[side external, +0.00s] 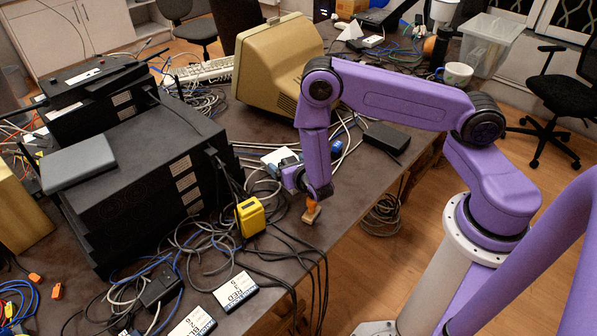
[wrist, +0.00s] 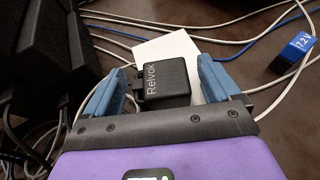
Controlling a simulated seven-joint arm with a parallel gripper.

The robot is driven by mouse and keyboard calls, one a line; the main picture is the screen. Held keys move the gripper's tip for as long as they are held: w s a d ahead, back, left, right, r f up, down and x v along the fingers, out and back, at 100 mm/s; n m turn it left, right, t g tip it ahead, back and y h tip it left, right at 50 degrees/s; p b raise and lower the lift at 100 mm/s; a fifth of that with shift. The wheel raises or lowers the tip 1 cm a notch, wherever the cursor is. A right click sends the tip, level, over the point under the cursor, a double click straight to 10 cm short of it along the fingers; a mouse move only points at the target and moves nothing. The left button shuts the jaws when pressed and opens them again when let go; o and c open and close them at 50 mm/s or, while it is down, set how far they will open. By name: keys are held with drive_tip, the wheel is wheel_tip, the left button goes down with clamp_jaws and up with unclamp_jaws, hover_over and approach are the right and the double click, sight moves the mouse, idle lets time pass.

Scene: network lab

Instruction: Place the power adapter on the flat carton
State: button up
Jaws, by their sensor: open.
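In the wrist view a black power adapter (wrist: 165,80) marked "Relvok" lies between the blue fingers of my gripper (wrist: 160,88), with a gap on either side. A flat white piece (wrist: 182,48), which looks like the flat carton, lies behind and partly under the adapter's outline. I cannot tell how much of the adapter rests on it. In the side external view my gripper (side external: 291,177) is low over the table, and the white piece (side external: 277,156) shows just behind it. The adapter cannot be made out there; the fingers and cables cover that spot.
A blue 7.2V block (wrist: 293,52) lies to the right among grey and blue cables. Black stacked equipment (side external: 140,175) stands to the left, a beige monitor (side external: 275,65) behind.

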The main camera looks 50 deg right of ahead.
drive_tip(key=v, duration=1)
drive_tip(key=s+d+r+m+g+h, duration=0.2)
drive_tip(key=s+r+m+g, duration=0.15)
drive_tip(key=r+m, duration=0.3)
drive_tip(key=s+d+r+m+g+h, duration=0.2)
drive_tip(key=s+r+m, duration=0.25)
drive_tip(key=r, duration=0.25)
drive_tip(key=s+a+r+m+g+y, duration=0.2)
drive_tip(key=s+r+m+g+y, duration=0.1)
drive_tip(key=s, duration=0.5)
drive_tip(key=s+a+r+m+g+y, duration=0.2)
drive_tip(key=s+y, duration=0.4)
drive_tip(key=s, duration=0.3)
wheel_tip(320, 180, up, 2)
drive_tip(key=m+g, duration=0.1)
drive_tip(key=m, duration=0.1)
drive_tip(key=shift+a+m+g, duration=0.35)
drive_tip(key=shift+a+m, duration=0.05)
